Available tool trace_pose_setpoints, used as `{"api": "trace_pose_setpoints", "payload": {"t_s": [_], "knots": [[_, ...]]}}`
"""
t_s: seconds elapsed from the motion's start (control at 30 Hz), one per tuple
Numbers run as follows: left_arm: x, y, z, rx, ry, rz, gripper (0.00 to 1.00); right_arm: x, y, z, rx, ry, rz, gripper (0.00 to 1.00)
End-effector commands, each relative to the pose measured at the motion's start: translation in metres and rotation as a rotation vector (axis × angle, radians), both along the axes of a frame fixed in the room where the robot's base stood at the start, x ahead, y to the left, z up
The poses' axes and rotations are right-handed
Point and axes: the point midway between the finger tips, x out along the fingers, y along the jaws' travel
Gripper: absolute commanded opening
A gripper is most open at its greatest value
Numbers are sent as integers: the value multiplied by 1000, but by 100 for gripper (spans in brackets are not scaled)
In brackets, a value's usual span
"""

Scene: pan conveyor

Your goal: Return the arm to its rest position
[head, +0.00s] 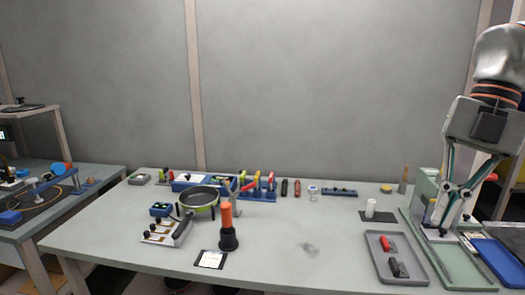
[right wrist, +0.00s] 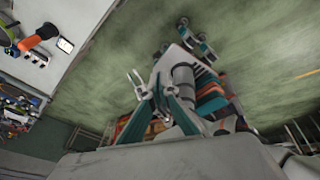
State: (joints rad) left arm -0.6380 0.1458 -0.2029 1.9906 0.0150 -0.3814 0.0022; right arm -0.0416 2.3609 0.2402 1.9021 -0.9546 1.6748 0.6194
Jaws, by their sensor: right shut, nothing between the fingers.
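My right gripper (head: 444,228) hangs from the arm at the right side of the head view. Its fingers point down and are shut with nothing between them. It is over the green-edged tray (head: 462,283) at the table's right end; how high it is above the tray is hard to tell. My left gripper does not show in the head view. The right wrist view is tilted, with floor, parts of my own body and a table corner.
The pale table (head: 300,225) has clear room in the middle. A dark pan (head: 200,197) and an orange-handled tool (head: 226,222) stand left of centre. Near the right arm are a grey tray (head: 388,274), a white cylinder (head: 370,207) and a blue tray (head: 503,261).

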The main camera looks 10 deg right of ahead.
Motion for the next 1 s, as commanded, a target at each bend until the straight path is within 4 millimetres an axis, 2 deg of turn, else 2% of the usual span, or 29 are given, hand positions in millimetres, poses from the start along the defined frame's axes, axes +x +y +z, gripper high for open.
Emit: {"api": "trace_pose_setpoints", "payload": {"t_s": [0.27, 0.47, 0.77, 1.0], "knots": [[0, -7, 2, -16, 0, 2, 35, 32, 2, -52, 335, -102, -1, 0], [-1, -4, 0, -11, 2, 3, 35, 63, 6, -101, 628, -230, -95, 0], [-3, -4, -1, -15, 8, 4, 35, 98, 1, -183, 951, -415, -398, 0], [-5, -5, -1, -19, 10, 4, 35, 106, -5, -268, 1076, -510, -750, 0]]}}
